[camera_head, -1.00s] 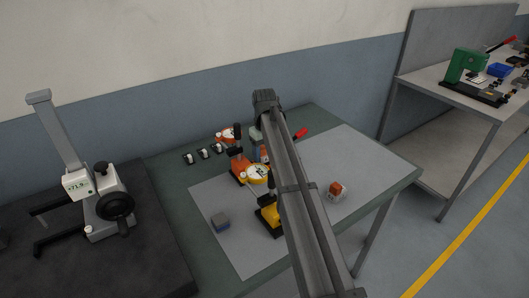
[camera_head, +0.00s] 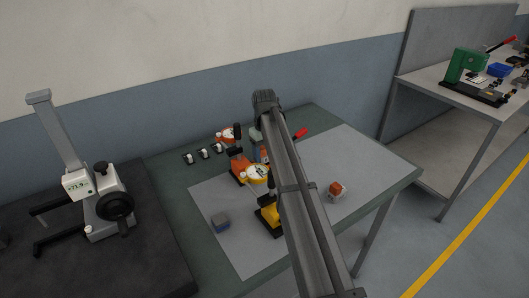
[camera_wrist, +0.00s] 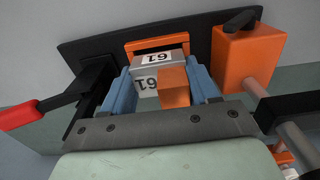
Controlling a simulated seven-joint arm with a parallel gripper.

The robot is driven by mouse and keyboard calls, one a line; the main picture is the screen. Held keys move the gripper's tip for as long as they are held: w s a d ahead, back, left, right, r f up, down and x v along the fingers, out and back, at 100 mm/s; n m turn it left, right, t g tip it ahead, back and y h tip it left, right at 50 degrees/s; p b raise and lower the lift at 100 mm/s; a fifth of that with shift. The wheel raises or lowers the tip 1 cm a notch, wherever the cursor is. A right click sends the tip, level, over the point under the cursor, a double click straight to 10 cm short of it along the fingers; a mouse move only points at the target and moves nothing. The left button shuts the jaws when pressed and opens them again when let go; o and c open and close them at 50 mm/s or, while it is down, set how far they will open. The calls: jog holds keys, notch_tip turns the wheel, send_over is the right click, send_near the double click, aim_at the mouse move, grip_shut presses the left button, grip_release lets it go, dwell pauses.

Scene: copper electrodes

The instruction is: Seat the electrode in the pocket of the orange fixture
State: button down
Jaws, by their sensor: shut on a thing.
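In the wrist view my gripper (camera_wrist: 168,88) has its blue fingers shut on the electrode, a grey block (camera_wrist: 146,84) labelled 61 with a copper-orange block (camera_wrist: 174,85) on it. The orange fixture's pocket edge (camera_wrist: 158,46) shows just beyond the electrode, on a dark plate (camera_wrist: 95,44). The electrode is at the pocket's mouth; I cannot tell how deep it sits or whether it touches. A taller orange block (camera_wrist: 240,58) stands to the right. In the head view my arm hides the gripper, the electrode and most of the fixture.
A red-handled clamp (camera_wrist: 40,112) lies left of the gripper. The right part of the mat is mostly clear.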

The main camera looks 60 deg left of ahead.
jog(key=shift+f, duration=0.8)
jog(key=shift+c, duration=1)
grip_release()
jog(key=shift+s, duration=0.1)
notch_tip(320, 180, up, 14)
jog(key=shift+f, duration=0.1)
